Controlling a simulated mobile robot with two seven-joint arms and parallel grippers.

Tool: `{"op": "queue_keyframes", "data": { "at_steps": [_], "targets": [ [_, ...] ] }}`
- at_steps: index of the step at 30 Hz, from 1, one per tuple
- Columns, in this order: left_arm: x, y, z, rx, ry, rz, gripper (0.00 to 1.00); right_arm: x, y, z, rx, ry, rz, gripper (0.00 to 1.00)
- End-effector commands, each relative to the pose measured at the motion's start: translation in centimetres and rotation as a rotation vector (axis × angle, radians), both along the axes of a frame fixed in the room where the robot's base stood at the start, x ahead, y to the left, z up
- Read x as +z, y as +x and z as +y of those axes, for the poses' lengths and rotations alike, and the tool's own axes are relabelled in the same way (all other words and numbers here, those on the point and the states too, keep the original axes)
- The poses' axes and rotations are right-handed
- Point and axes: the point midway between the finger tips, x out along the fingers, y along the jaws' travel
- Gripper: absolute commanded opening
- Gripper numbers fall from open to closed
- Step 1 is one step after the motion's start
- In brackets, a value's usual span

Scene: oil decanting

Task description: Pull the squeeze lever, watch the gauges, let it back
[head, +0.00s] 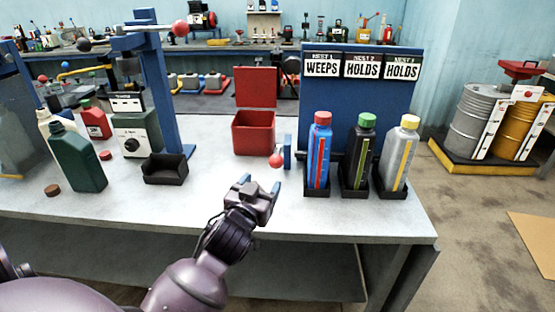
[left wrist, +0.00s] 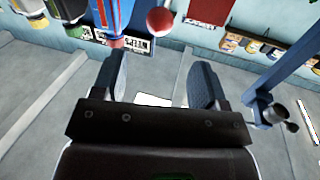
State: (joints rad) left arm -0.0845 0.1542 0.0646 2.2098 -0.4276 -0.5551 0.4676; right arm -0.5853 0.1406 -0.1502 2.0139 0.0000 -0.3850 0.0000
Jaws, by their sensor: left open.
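A red ball knob (head: 276,160), apparently the squeeze lever's end, stands by a small blue post (head: 288,150) on the bench. The ball also shows in the left wrist view (left wrist: 159,21), just beyond and between my fingers. My left gripper (head: 260,186) is open and empty, a little in front of the knob and apart from it. Each has an upright coloured strip. Signs above read WEEPS (head: 322,67), HOLDS (head: 362,68), HOLDS (head: 401,69). My right gripper is not in view.
An open red box (head: 253,131) stands behind the knob. A black tray (head: 165,169), a green bottle (head: 76,158) and a blue press frame (head: 160,90) are at left. Drums (head: 476,120) stand at right. The bench front (head: 200,205) is mostly clear.

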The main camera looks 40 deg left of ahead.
Motion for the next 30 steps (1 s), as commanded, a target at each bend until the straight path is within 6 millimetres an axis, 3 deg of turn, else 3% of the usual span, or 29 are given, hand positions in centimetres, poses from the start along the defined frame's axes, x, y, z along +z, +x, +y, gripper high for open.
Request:
{"op": "queue_keyframes", "data": {
  "at_steps": [5, 18, 24, 30],
  "targets": [
    [0.0, 1.7, 0.4, -0.002, -0.002, -0.001, 0.67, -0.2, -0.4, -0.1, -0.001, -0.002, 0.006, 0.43],
    [-0.1, 8.4, 2.4, -0.002, 0.0, 0.001, 0.67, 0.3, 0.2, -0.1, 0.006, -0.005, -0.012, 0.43],
    [-0.1, 9.9, 2.9, -0.002, -0.001, 0.001, 0.67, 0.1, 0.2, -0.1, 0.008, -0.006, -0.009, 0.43],
    [0.0, 10.2, 3.0, -0.002, -0.002, 0.001, 0.67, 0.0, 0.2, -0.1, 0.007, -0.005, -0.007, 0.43]
  ]
}}
